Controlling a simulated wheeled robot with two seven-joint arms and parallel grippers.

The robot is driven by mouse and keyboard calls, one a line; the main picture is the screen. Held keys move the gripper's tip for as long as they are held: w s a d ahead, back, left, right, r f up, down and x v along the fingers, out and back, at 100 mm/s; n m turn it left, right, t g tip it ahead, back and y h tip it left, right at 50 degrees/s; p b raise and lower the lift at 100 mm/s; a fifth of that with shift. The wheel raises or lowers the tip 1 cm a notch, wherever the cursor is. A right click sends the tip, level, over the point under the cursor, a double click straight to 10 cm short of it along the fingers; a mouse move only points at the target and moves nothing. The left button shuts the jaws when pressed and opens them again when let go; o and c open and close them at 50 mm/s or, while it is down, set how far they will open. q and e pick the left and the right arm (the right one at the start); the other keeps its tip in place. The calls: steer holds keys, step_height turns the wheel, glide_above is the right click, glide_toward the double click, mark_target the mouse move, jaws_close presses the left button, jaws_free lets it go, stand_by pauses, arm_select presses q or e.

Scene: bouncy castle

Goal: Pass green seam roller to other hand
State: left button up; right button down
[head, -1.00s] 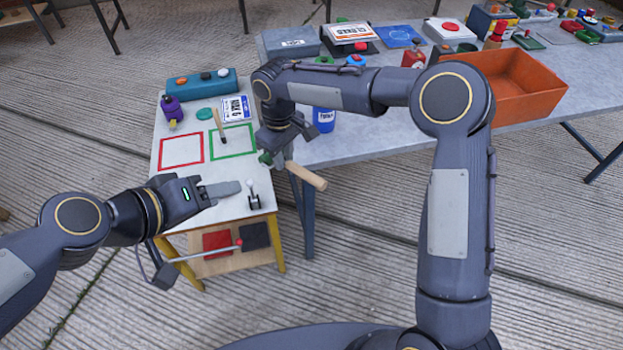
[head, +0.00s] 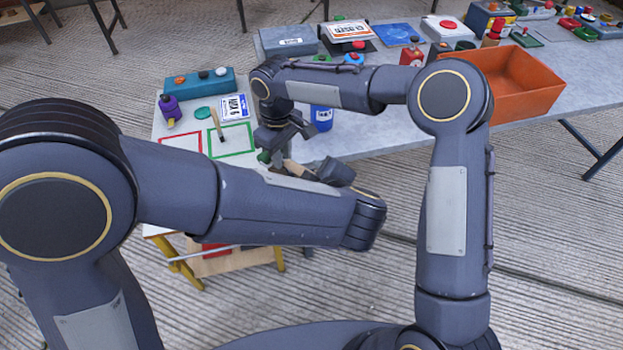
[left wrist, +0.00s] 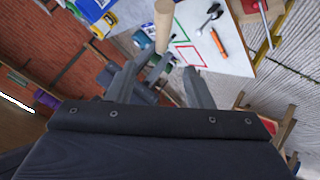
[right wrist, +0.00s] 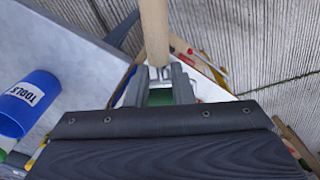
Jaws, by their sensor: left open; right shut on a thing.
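The green seam roller has a pale wooden handle, which shows in the right wrist view (right wrist: 154,30). A green part sits between the fingers of my right gripper (right wrist: 162,82), which is shut on it. In the head view my right gripper (head: 275,150) hangs over the gap between the two tables, and my left forearm hides part of the roller. My left gripper (left wrist: 160,70) is open and empty. In the left wrist view the wooden handle (left wrist: 163,22) shows just beyond its fingertips, roughly between them. I cannot tell whether they touch it.
A small white table with red and green outlined squares (head: 232,141) stands below, partly behind my left arm. The grey table (head: 385,130) holds a blue tools cup (head: 322,118) and an orange bin (head: 515,85). Free floor shows at the right front.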

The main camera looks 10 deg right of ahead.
mark_target(295, 169)
arm_select(q)
steer(key=x, duration=1.1)
steer(key=shift+w+a+f, duration=0.25)
steer(key=shift+a+f, duration=0.05)
jaws_close()
arm_select(e)
steer(key=c, duration=1.2)
jaws_free()
steer(key=shift+o, duration=0.2)
